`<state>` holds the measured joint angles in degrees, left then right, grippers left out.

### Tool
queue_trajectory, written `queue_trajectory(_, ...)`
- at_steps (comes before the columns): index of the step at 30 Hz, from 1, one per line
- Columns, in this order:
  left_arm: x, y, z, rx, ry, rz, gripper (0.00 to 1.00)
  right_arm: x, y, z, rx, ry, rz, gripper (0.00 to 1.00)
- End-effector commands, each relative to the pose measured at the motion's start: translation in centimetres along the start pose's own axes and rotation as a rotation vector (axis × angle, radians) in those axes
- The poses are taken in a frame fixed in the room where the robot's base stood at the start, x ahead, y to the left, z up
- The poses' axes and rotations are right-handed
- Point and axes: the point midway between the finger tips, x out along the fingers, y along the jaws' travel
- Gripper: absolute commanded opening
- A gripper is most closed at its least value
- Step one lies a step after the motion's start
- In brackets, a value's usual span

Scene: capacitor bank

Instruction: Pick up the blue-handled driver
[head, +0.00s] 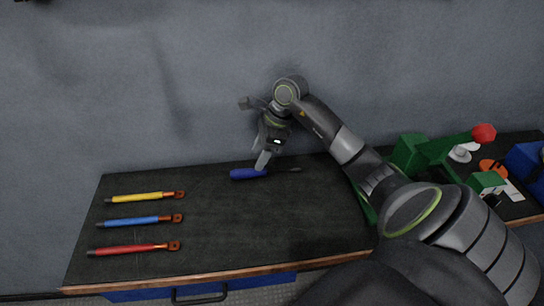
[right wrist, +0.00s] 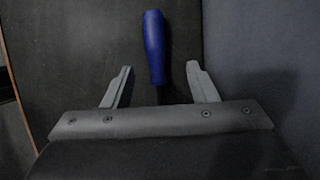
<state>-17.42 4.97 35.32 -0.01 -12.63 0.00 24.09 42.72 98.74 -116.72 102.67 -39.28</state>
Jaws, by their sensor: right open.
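The blue-handled driver (head: 249,174) lies on the dark bench mat near its back edge, handle to the left and dark shaft to the right. My right gripper (head: 264,160) is above the driver, pointing down. In the right wrist view the blue handle (right wrist: 154,48) extends beyond the fingertips, and its lower end lies between the two open fingers of my right gripper (right wrist: 158,82). The fingers appear apart from the driver on both sides. Part of the shaft is hidden behind the gripper body there. My left gripper is not in view.
Yellow (head: 140,197), blue (head: 135,221) and red (head: 130,250) handled tools with copper-coloured ends lie on the left of the mat (head: 230,230). A green device with a red knob (head: 484,133) stands at the right. A grey wall is close behind the bench.

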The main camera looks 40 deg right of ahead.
Motion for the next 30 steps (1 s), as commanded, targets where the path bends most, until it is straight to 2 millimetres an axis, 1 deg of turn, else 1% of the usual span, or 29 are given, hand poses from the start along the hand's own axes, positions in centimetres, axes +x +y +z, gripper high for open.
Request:
queue_trajectory(1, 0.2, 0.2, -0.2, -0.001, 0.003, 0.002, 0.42, 0.5, 0.0, 0.0, 0.000, -0.001, 0.000, 0.53)
queue_trajectory(5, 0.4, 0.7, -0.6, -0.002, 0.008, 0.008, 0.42, 1.2, 0.1, 0.0, -0.001, -0.001, 0.002, 0.53)
queue_trajectory(10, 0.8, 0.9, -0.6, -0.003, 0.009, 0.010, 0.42, 3.8, 0.5, -0.1, 0.001, -0.002, 0.004, 0.53)
queue_trajectory(13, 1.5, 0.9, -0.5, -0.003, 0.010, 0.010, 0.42, 5.2, 0.4, -0.2, 0.000, -0.001, 0.002, 0.53)
queue_trajectory(16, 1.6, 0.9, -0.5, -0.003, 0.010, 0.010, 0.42, 5.7, 0.4, -0.1, -0.001, -0.001, 0.001, 0.53)
queue_trajectory(23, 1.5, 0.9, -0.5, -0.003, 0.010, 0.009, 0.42, 5.7, 0.3, -0.1, -0.001, 0.000, -0.001, 0.53)
queue_trajectory(26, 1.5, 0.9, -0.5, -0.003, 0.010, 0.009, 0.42, 5.7, 0.3, -0.1, -0.001, 0.000, -0.001, 0.41)
queue_trajectory(30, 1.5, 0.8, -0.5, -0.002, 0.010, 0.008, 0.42, 5.7, 0.3, -0.1, -0.001, 0.000, 0.000, 0.23)
